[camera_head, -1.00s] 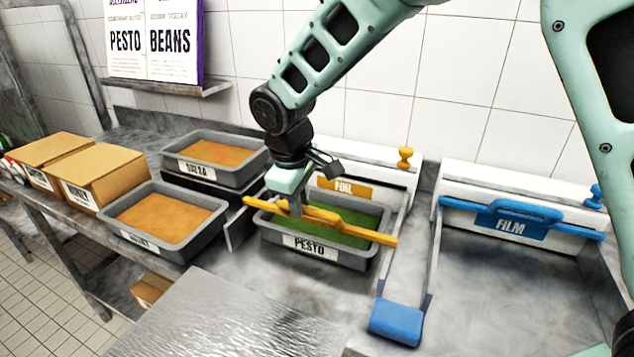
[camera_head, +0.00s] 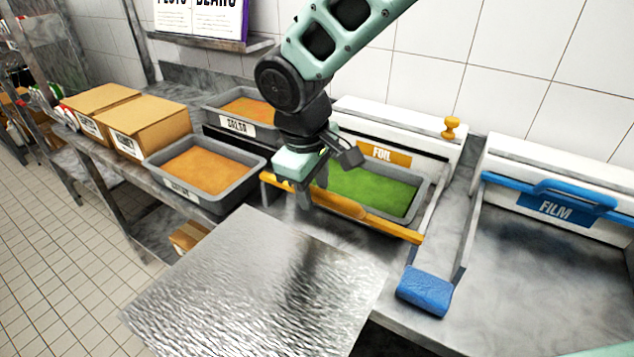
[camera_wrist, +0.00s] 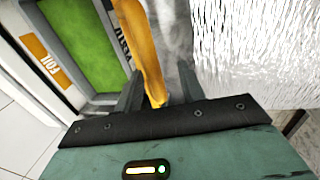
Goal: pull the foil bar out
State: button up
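The foil bar (camera_head: 385,224) is a yellow-orange bar with a raised handle. It lies across the front of the grey pesto pan (camera_head: 424,190), forward of the white dispenser with the orange FOIL label (camera_head: 384,153). My gripper (camera_head: 312,190) is at the left part of the bar's handle, pointing down. In the wrist view, my gripper's (camera_wrist: 160,78) fingers stand apart, one on each side of the bar (camera_wrist: 143,40), with a gap showing beside it. The bar lies nearer the left finger there. Green filling shows uncovered in the pan.
A blue FILM bar (camera_head: 552,197) is on the dispenser at right. A blue block (camera_head: 425,291) lies on the counter's front. The salsa pan (camera_head: 212,110) and another orange-filled pan (camera_head: 256,160) stand left, beside cardboard boxes (camera_head: 150,128). A large silvery panel (camera_head: 250,290) is in front.

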jog(key=shift+w+d, duration=0.1)
jog(key=shift+r, duration=0.5)
notch_tip(320, 180, up, 16)
jog(key=s+a+b, duration=0.1)
jog(key=s+a, duration=0.1)
jog(key=shift+s, duration=0.3)
jog(key=s+d+f+m+g+y, duration=0.1)
jog(key=s+d+f, duration=0.5)
jog(key=s+f, duration=0.2)
jog(key=s+d+f+m, duration=0.2)
jog(key=s+d+f, duration=0.4)
jog(key=s+f, duration=0.2)
jog(key=s, duration=0.2)
jog(key=shift+s+d+g+y, duration=0.35)
jog(key=shift+d+g+y, duration=0.05)
